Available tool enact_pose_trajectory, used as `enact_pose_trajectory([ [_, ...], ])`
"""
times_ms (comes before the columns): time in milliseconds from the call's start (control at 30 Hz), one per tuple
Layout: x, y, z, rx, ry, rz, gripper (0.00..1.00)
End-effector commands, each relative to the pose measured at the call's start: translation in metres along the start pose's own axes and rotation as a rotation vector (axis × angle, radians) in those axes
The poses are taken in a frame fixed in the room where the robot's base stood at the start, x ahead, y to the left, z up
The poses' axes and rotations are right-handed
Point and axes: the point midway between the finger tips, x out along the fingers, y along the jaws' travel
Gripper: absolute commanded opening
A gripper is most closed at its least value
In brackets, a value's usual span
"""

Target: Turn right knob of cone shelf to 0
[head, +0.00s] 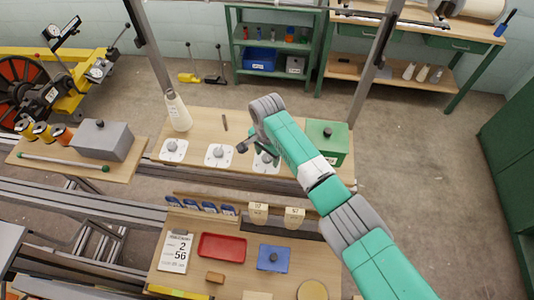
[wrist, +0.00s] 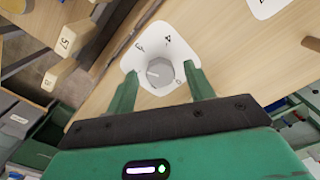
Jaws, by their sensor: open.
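The cone shelf (head: 205,122) is a wooden board with a cone and a row of grey knobs on white dial plates. The wrist view shows a grey knob (wrist: 160,73) on a white plate (wrist: 180,50) with printed marks, one looking like a 4; where the knob points is unclear. My gripper (wrist: 163,76) is open, with one green finger on each side of this knob. Gaps show between fingers and knob; depth is hard to tell. In the head view my gripper (head: 250,147) is above the shelf's right part.
A white cone (head: 177,112) stands at the shelf's left end, and a green box (head: 328,141) at its right end. The left knob (head: 173,149) and middle knob (head: 218,154) sit beside the right one. A lower table holds a red tray (head: 222,247) and a blue box (head: 274,258).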

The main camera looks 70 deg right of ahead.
Motion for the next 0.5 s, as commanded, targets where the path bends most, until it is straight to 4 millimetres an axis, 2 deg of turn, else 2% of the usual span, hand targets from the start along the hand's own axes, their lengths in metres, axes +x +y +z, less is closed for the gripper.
enact_pose_trajectory([
  [167, -0.0003, -0.0002, 0.0002, -0.001, 0.000, 0.000, 0.51],
  [367, -0.0004, -0.0002, 0.0002, -0.001, 0.000, 0.000, 0.12],
  [400, -0.0005, -0.0002, 0.0002, -0.001, 0.000, 0.000, 0.08],
  [500, -0.0006, -0.0002, 0.0003, -0.003, 0.000, 0.000, 0.08],
])
